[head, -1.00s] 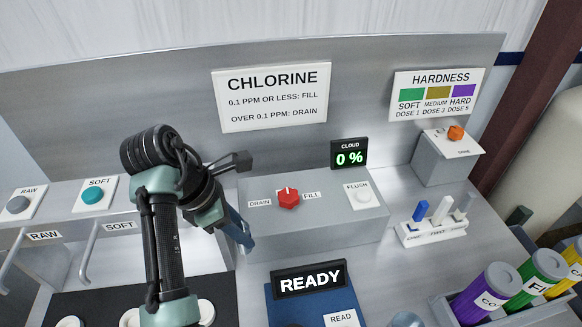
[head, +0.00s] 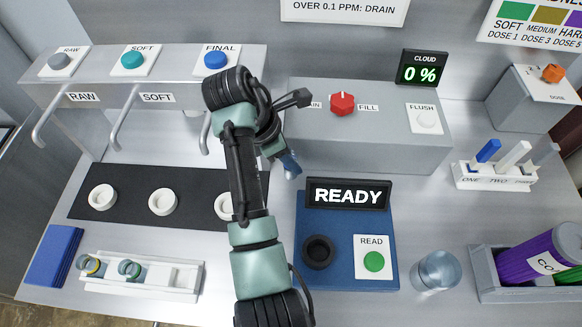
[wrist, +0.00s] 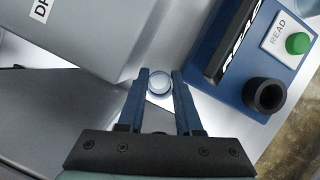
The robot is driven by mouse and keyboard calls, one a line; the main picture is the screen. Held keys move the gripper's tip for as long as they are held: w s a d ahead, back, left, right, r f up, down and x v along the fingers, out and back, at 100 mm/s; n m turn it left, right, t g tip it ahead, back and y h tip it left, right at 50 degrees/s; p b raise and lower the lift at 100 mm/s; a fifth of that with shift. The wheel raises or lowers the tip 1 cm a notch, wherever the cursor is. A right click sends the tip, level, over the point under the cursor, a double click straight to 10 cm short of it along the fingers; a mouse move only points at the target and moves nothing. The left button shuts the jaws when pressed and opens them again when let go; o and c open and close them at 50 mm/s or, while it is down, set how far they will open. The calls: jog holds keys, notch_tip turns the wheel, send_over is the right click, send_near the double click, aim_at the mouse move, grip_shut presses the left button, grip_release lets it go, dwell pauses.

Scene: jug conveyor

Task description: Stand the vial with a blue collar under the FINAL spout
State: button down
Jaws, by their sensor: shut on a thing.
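My gripper (head: 289,167) is in front of the left end of the grey console, above the counter. In the wrist view its blue fingers (wrist: 158,88) are shut on a clear round vial (wrist: 158,81), seen from above; its rim looks bluish, and its collar is not clearly seen. In the head view the fingers mostly hide the vial. The FINAL spout (head: 205,140) hangs below the blue FINAL button (head: 215,61), left of my gripper. The white ring (head: 224,206) below that spout is partly hidden by my arm.
The RAW ring (head: 102,197) and SOFT ring (head: 163,202) look empty. A white rack (head: 180,277) holds a yellow-collared and a green-collared vial. The READY reader (head: 347,195), with an empty black socket (head: 318,251), and a clear glass (head: 437,271) stand to the right.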

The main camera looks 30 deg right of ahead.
jog(key=shift+f, duration=2)
jog(key=shift+f, duration=0.1)
jog(key=c, duration=0.9)
grip_release()
jog(key=shift+o, duration=0.2)
